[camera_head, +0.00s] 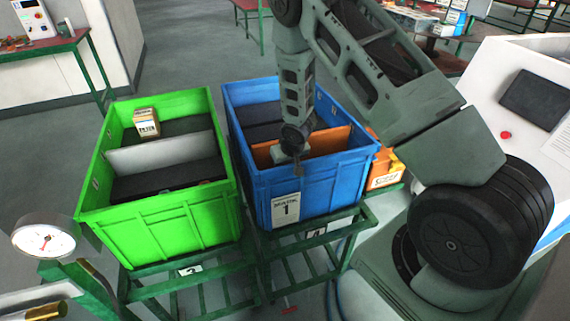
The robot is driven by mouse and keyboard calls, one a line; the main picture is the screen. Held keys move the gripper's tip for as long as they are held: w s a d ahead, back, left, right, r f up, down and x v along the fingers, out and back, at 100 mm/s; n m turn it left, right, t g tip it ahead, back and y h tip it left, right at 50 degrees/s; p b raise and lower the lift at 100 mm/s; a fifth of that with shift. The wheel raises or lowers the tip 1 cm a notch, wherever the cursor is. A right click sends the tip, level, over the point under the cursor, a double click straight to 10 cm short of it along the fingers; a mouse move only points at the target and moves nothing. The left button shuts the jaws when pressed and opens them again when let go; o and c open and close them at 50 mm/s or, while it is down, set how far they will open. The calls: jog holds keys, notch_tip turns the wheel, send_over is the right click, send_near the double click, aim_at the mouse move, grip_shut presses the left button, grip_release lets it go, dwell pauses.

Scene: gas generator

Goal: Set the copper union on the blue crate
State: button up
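The blue crate (318,194) stands on a green metal stand, with a label marked 1 on its front. An orange divider (332,140) and dark compartments show inside it. My arm reaches down over the crate, and my gripper (291,158) is low inside it, in front of the orange divider near the front wall. The gripper is small and dark here; I cannot tell whether its fingers are open or shut, or whether it holds anything. I cannot make out a copper union for certain; the front of the crate hides its floor.
A green crate (178,222) with a white divider and a small cardboard box (146,122) stands just left. An orange bin (384,172) is right of the blue crate. A pressure gauge (44,237) and a brass-coloured cylinder (42,310) are at lower left.

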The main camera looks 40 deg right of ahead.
jog(key=o, duration=1.1)
jog(key=shift+f, duration=0.1)
